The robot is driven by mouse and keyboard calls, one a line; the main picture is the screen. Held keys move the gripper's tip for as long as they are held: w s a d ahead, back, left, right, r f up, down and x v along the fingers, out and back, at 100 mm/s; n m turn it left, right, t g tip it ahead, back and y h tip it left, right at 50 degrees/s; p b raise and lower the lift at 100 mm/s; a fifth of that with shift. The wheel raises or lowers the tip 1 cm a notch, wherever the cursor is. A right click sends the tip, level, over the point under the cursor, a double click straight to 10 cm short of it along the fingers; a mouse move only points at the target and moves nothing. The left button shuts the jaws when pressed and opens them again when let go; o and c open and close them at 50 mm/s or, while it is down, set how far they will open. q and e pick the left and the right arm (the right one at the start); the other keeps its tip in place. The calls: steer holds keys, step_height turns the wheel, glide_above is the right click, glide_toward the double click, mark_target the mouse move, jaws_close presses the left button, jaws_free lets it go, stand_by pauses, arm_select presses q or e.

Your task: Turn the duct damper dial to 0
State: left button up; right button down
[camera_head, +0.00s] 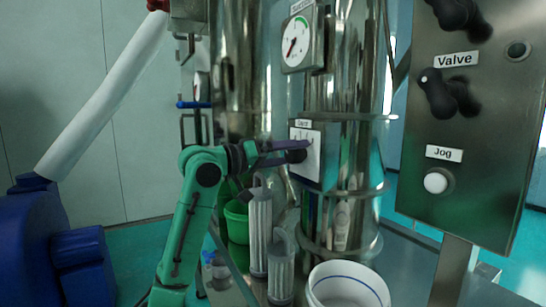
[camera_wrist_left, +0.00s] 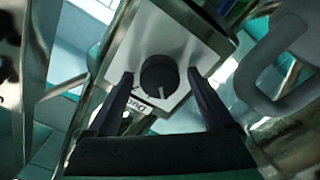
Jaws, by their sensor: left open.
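The duct damper dial is a round black knob (camera_wrist_left: 159,76) on a white plate (camera_head: 309,139) with a "Duct" label, fixed to the front of the shiny steel cylinder. The plate also shows in the left wrist view (camera_wrist_left: 206,50), tilted. My left gripper (camera_head: 293,150) is at the plate in the head view and partly covers the dial. In the left wrist view its open fingers (camera_wrist_left: 160,77) stand on either side of the knob, with gaps visible. Whether the fingertips are level with the knob in depth is unclear. Which mark the dial points to cannot be read. My right gripper is out of view.
A panel (camera_head: 482,130) with a "Valve" knob (camera_head: 447,95) and a white "Jog" button (camera_head: 436,182) stands at the right. A suction gauge (camera_head: 296,41) is above the dial.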

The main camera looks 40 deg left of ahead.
arm_select(q)
steer(key=b+v, duration=0.5)
steer(key=v, duration=0.9)
